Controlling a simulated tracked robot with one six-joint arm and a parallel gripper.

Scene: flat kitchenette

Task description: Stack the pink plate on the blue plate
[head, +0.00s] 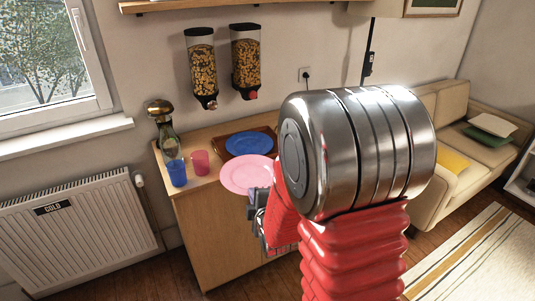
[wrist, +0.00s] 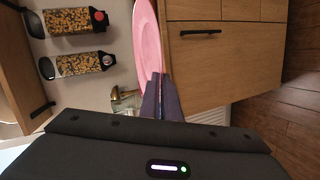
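The pink plate (head: 246,174) is level at the front right of the wooden cabinet top, its right part at the cabinet's edge. I cannot tell whether it touches the top. My gripper (head: 254,197) is at the plate's near right rim, partly hidden by my arm. In the wrist view, the fingers (wrist: 159,82) are close together on the rim of the pink plate (wrist: 150,45), which shows nearly edge-on. The blue plate (head: 249,143) lies behind the pink one on a brown tray (head: 226,153), empty on top.
A blue cup (head: 177,173) and a pink cup (head: 200,162) stand left of the plates. Two cereal dispensers (head: 202,70) (head: 246,60) hang on the wall above. A radiator (head: 75,235) is at left.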

